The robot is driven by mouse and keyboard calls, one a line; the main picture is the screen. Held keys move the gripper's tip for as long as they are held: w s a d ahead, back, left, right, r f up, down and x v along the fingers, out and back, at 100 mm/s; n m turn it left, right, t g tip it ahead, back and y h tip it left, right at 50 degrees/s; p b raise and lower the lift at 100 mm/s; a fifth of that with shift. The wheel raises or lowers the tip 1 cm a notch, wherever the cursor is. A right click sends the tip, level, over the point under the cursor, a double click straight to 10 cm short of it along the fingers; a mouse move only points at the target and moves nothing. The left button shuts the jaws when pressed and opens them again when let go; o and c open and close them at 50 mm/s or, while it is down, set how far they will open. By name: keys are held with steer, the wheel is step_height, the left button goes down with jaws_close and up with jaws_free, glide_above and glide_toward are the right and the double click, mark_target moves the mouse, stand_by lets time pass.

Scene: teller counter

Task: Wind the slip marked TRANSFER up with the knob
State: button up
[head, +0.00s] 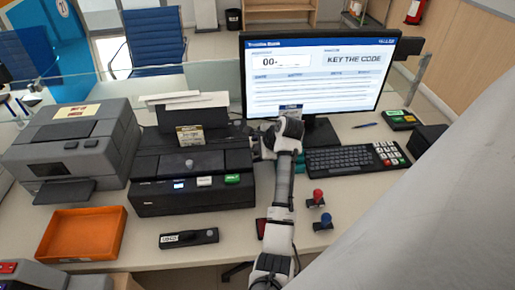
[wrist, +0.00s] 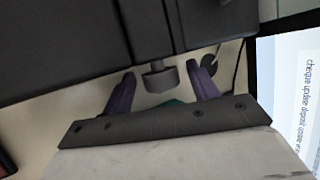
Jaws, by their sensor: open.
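The black slip printer (head: 192,195) stands on the counter left of centre. A small pale slip (head: 190,140) with a dark heading stands up out of its top; its heading is too small to read. The knob (wrist: 159,77) is a short dark cylinder on a stem from the printer's side in the wrist view. My gripper (wrist: 162,71) is open, with a purple finger on each side of the knob and a visible gap to each. In the head view my gripper (head: 259,146) is at the printer's right side and hides the knob.
A monitor (head: 315,80) reading "KEY THE CODE" and a keyboard (head: 340,160) stand to the right. A grey printer (head: 70,155) and an orange tray (head: 82,233) are at left. Two stamps (head: 317,199) stand right of my arm. A cable (wrist: 238,65) hangs beyond the right finger.

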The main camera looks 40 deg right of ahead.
steer(key=c, duration=1)
steer(key=t+b, duration=0.1)
steer(key=f+n+t+h+b, duration=0.1)
steer(key=t, duration=0.1)
steer(key=shift+s+a+h+b, duration=0.2)
steer(key=shift+h+b, duration=0.1)
steer(key=shift+b, duration=0.1)
steer(key=t+b, duration=0.2)
steer(key=b, duration=0.1)
steer(key=shift+n+t+h, duration=0.3)
steer(key=shift+h, duration=0.1)
steer(key=shift+s+t+b, duration=0.1)
steer(key=shift+t+b, duration=0.3)
steer(key=shift+b, duration=0.35)
steer(key=shift+r, duration=0.15)
steer(key=o, duration=1)
